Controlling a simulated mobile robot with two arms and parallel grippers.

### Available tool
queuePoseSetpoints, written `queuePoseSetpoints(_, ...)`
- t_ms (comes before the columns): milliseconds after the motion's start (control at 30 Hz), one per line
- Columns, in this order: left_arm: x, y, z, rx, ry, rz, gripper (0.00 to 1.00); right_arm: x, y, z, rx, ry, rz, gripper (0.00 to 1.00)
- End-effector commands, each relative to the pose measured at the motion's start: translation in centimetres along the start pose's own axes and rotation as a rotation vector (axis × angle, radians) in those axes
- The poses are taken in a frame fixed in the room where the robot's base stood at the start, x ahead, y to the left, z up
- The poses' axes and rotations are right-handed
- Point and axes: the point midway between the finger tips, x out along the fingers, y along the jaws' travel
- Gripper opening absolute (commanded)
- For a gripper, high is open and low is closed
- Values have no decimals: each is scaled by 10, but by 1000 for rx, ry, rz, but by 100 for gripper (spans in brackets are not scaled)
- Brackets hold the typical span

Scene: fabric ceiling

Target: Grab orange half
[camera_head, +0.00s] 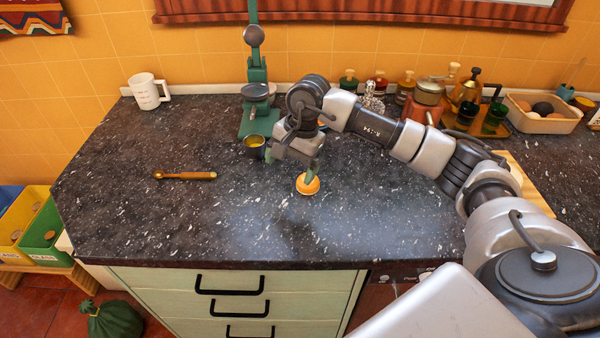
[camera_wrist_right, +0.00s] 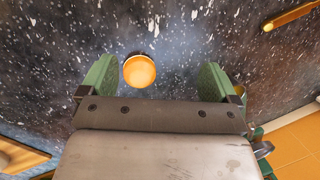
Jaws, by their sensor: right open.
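The orange half (camera_head: 308,184) lies on the dark speckled counter (camera_head: 200,218), near the middle. Its pale orange round face also shows in the right wrist view (camera_wrist_right: 139,71). No contact with either finger shows. My left gripper is not in view.
Several bottles and a bin (camera_head: 538,122) fill the back right. The front counter is clear.

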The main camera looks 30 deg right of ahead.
Motion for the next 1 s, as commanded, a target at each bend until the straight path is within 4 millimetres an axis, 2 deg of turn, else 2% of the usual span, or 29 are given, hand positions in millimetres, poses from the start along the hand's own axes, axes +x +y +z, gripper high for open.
queuePoseSetpoints(33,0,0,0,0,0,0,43,-12,8,-18,-8,69,51,91)
queuePoseSetpoints(100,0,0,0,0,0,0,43,-22,16,-34,-16,131,109,91)
queuePoseSetpoints(233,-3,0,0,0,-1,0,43,-22,26,-47,-18,176,160,91)
queuePoseSetpoints(433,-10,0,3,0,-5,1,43,8,30,-52,-19,175,163,91)
queuePoseSetpoints(733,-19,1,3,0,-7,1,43,34,32,-56,-18,174,161,91)
queuePoseSetpoints(867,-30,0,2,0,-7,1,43,54,31,-60,-17,171,162,91)
queuePoseSetpoints(1000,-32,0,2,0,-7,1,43,71,34,-64,-19,173,160,91)
